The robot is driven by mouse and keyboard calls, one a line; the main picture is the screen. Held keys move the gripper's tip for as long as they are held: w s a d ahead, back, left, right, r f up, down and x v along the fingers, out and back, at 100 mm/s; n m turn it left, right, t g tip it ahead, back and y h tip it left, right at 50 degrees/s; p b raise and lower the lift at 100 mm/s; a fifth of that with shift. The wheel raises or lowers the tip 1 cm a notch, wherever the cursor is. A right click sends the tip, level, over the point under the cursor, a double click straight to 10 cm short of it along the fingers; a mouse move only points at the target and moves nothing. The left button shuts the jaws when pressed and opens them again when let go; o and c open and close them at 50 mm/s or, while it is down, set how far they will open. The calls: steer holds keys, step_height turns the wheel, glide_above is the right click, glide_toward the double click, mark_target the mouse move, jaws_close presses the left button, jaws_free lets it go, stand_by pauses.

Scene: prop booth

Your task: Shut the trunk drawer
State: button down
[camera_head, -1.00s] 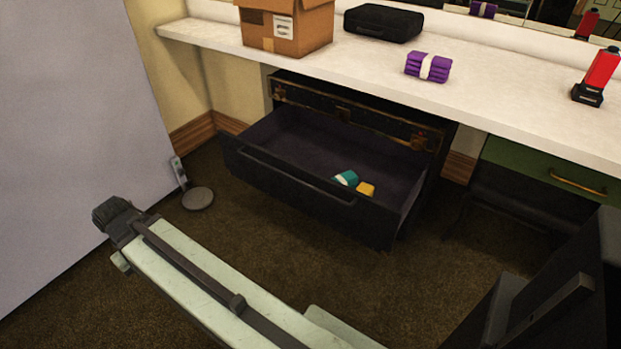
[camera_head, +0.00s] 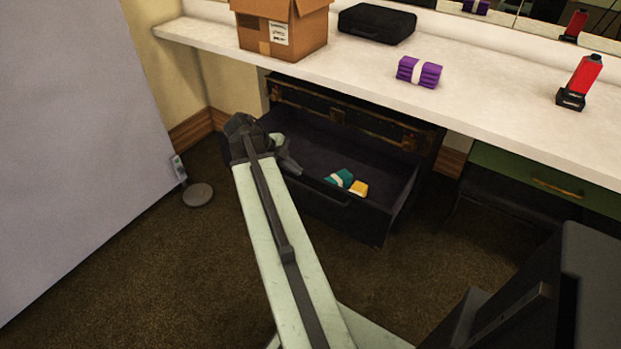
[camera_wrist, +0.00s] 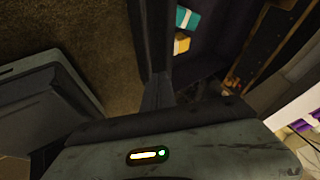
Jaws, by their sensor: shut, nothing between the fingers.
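The dark trunk (camera_head: 385,125) stands under the white counter. Its wide drawer (camera_head: 345,212) is pulled well out toward me, with a bar handle on its front. A teal bundle (camera_head: 340,178) and a yellow bundle (camera_head: 358,188) lie inside; both also show in the wrist view. My gripper (camera_head: 290,165) is at the left part of the drawer front's top edge, and my arm hides the drawer's left end. In the wrist view my gripper (camera_wrist: 158,92) appears shut and empty, close to the dark drawer front. I cannot tell whether it touches.
The counter (camera_head: 470,95) above holds a cardboard box (camera_head: 275,35), a black case (camera_head: 377,23), a purple bundle (camera_head: 418,72) and a red-and-black object (camera_head: 580,82). A grey panel is at left, beside a round-based stand (camera_head: 197,194). Carpet is clear before the drawer.

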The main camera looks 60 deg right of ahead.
steer(key=b, duration=0.7)
glide_toward(321, 189)
steer(key=x, duration=0.3)
steer(key=shift+f, duration=0.2)
steer(key=shift+s+d+f+b, duration=0.2)
steer(key=shift+d+f+b, duration=0.15)
steer(key=shift+b, duration=0.1)
